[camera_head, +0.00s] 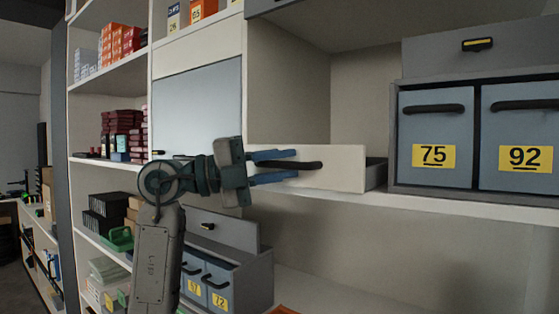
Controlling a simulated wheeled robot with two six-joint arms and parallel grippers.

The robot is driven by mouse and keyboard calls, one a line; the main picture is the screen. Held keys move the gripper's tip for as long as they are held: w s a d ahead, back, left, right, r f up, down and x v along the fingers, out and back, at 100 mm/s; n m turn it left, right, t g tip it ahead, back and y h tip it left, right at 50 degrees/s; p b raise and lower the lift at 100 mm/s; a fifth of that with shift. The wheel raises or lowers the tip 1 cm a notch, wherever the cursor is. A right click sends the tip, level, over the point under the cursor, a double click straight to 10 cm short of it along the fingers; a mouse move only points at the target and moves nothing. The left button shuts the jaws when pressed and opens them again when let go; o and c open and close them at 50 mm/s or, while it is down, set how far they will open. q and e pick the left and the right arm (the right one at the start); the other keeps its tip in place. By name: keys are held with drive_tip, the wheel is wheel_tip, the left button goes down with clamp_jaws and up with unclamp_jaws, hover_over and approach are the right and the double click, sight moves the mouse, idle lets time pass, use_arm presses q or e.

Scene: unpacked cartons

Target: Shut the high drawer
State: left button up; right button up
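The high drawer (345,168) has a pale front with a dark bar handle (312,165). It stands out from the shelf unit, and part of its grey side shows at the right. My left gripper (297,164) comes in from the left in front of the drawer. Its two blue fingers are apart, one above and one below the handle. I cannot tell whether either finger touches the handle. The gripper hides the left part of the drawer front. My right gripper is out of view.
A grey cabinet (394,190) with blue-grey drawers marked 75 and 92 stands on the shelf at the right. Below is a smaller grey drawer box (255,275). Side shelves at the left hold several cartons. The shelf space behind the drawer looks empty.

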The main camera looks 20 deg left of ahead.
sight(294, 186)
use_arm(q)
clamp_jaws()
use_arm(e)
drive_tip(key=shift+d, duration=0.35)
use_arm(q)
drive_tip(key=shift+w+r, duration=0.15)
drive_tip(key=shift+w, duration=0.15)
drive_tip(key=w+p, duration=0.1)
drive_tip(key=w+d+p, duration=0.1)
drive_tip(key=w, duration=0.1)
drive_tip(key=shift+w+d, duration=0.2)
drive_tip(key=shift+w, duration=0.05)
drive_tip(key=shift+s, duration=0.1)
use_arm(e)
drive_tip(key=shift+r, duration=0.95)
use_arm(q)
unclamp_jaws()
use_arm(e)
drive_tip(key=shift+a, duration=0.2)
